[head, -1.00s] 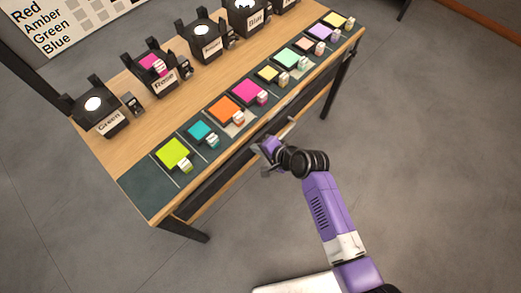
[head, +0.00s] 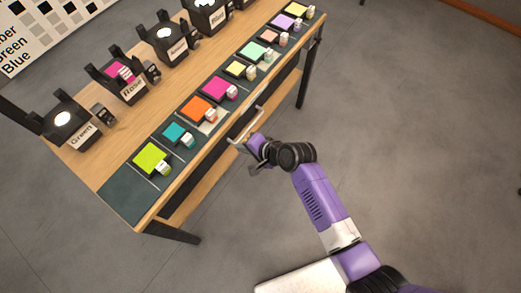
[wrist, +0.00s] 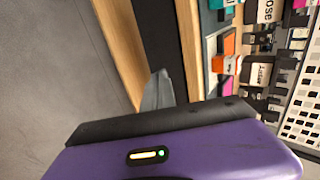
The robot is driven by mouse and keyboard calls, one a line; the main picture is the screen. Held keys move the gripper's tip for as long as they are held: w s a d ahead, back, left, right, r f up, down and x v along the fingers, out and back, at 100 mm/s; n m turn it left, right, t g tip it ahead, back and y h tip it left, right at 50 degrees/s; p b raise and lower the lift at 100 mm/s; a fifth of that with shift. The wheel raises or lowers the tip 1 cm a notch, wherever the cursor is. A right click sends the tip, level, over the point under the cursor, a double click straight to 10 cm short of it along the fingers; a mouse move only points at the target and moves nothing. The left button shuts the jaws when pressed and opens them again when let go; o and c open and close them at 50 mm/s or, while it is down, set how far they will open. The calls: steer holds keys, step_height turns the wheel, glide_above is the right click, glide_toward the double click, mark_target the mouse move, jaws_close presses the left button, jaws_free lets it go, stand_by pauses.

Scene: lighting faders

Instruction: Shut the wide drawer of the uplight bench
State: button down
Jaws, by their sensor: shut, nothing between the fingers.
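The uplight bench (head: 100,178) has a wooden top with a dark strip along its front. Its wide drawer (head: 193,191) lies under the front edge. In the wrist view, a wooden drawer front (wrist: 118,45) is parted from the bench edge by a dark band, so the drawer looks partly open. A pale bar handle (head: 257,116) shows near the middle of the front. My gripper (head: 245,146) is shut and empty beside the handle's near end; contact is unclear. Its grey fingertips (wrist: 158,88) overlap the dark band in the wrist view.
Coloured squares with small white-topped faders, such as the orange one (head: 196,107), line the bench front. Black lamps, such as the Green one (head: 66,125), stand behind them. A bench leg (head: 172,232) stands at the near corner. The grey floor at right is clear.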

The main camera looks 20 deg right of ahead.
steer(key=v, duration=0.8)
steer(key=shift+s, duration=0.2)
steer(key=shift+d+r, duration=0.1)
steer(key=shift+r, duration=0.05)
steer(key=w+d+r+n+t+h, duration=0.2)
steer(key=w+d+r+n+t, duration=0.1)
steer(key=w+r, duration=0.15)
steer(key=s+d+r+n+t+h, duration=0.2)
steer(key=s+d+r+n+t, duration=0.15)
steer(key=s+d+r, duration=0.35)
steer(key=s+r+n, duration=0.2)
steer(key=s+r, duration=0.2)
steer(key=s, duration=0.9)
steer(key=s+r+n+h, duration=0.1)
steer(key=s+r, duration=0.4)
steer(key=s, duration=0.9)
steer(key=shift+s+a+n+t+h, duration=0.35)
steer(key=shift+a+n, duration=0.15)
steer(key=shift+n, duration=0.15)
